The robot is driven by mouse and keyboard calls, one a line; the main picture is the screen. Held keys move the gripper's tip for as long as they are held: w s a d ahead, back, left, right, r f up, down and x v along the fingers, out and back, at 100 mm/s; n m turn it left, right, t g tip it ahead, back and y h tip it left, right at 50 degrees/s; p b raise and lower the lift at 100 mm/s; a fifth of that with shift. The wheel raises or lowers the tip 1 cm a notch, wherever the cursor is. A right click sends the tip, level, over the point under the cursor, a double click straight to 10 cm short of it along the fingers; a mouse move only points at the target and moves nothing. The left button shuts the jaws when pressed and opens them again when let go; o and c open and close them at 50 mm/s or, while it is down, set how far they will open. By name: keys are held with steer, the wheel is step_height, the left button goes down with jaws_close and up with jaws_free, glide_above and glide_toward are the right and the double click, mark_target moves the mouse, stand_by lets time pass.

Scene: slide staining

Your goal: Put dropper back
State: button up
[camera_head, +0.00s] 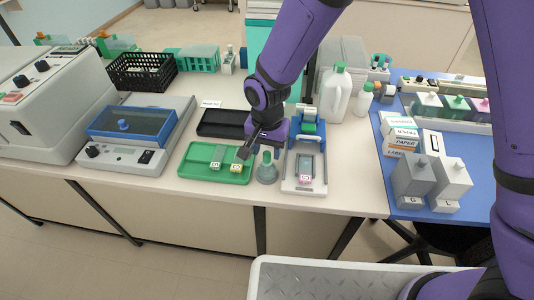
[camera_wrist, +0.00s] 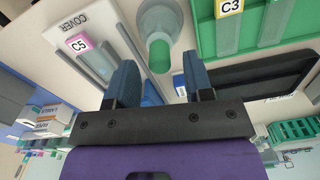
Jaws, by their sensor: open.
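The dropper shows as a green bulb (camera_head: 267,157) above a grey, cone-like holder (camera_head: 267,174), between the green tray and the slide stand. It looks upright, with its lower part hidden in the holder. In the wrist view the green bulb (camera_wrist: 160,56) lies ahead of the gap between my fingers, with the round grey holder (camera_wrist: 153,18) behind it. My gripper (camera_wrist: 161,78) is open and empty. In the head view my gripper (camera_head: 247,148) is tilted just above and left of the bulb. Contact with the bulb is not visible.
A green tray (camera_head: 190,174) with labelled slides lies left of the holder, with a black tray (camera_head: 222,123) behind it. A white stand (camera_head: 304,187) with the C5 slide is close on the right. A white jug (camera_head: 337,98) and grey bottles (camera_head: 412,178) stand further right.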

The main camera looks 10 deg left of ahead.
step_height(320, 180, up, 10)
steer(key=shift+r, duration=0.2)
steer(key=s+d+r+t, duration=0.1)
steer(key=d+r+t, duration=0.1)
steer(key=d+r, duration=1.5)
steer(key=s+d+r+n+t, duration=0.1)
steer(key=s+d+r, duration=0.1)
steer(key=s+d, duration=0.5)
steer(key=s+d+r+n+t, duration=0.1)
steer(key=s+d+r+t, duration=0.1)
steer(key=s+d, duration=0.6)
steer(key=d+r, duration=0.1)
steer(key=d, duration=0.2)
steer(key=shift+s+d, duration=0.15)
steer(key=shift+s, duration=0.05)
